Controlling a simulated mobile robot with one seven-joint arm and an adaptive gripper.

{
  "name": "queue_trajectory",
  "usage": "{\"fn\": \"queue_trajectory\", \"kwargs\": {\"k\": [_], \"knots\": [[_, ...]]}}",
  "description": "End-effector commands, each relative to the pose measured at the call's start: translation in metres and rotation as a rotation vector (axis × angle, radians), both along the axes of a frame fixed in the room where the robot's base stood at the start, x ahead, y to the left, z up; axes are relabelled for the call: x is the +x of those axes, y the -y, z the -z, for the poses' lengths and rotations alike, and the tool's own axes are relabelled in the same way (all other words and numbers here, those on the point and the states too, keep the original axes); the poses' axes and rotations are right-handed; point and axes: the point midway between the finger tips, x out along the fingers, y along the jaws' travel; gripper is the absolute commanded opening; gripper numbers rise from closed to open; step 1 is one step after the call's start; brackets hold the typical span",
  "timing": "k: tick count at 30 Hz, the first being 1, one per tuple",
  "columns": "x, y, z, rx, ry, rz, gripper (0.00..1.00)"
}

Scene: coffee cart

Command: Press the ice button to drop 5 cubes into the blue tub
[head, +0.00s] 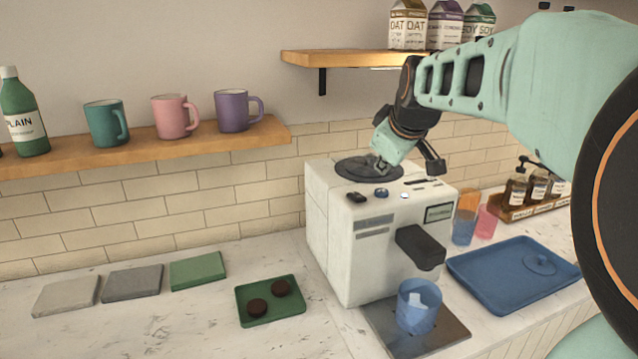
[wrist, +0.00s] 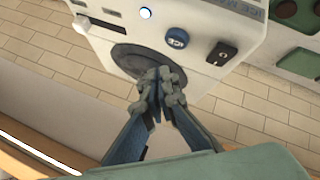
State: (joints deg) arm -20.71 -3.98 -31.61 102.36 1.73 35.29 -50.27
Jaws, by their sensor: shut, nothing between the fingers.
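The white ice machine (head: 335,230) stands on the counter with its dark spout (head: 420,247) facing front.
A black rocker switch (head: 356,197) and a lit white button (head: 404,196) flank the ice button. The tub stands on a grey drip plate (head: 445,335). A blue tray (head: 490,275) lies to the right, a green tray (head: 270,318) to the left. A shelf (head: 330,58) hangs behind.

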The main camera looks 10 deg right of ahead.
Motion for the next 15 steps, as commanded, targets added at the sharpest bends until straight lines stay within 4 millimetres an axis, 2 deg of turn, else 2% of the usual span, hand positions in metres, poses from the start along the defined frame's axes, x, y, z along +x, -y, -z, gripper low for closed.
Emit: {"fn": "queue_trajectory", "kwargs": {"k": [1, 6, 15], "knots": [[0.000, 0.000, -0.009, -0.001, 0.001, 0.001, 0.00], [0.000, 0.000, -0.025, 0.000, 0.000, 0.000, 0.00], [0.000, 0.000, -0.025, 0.000, 0.000, 0.000, 0.00]]}}
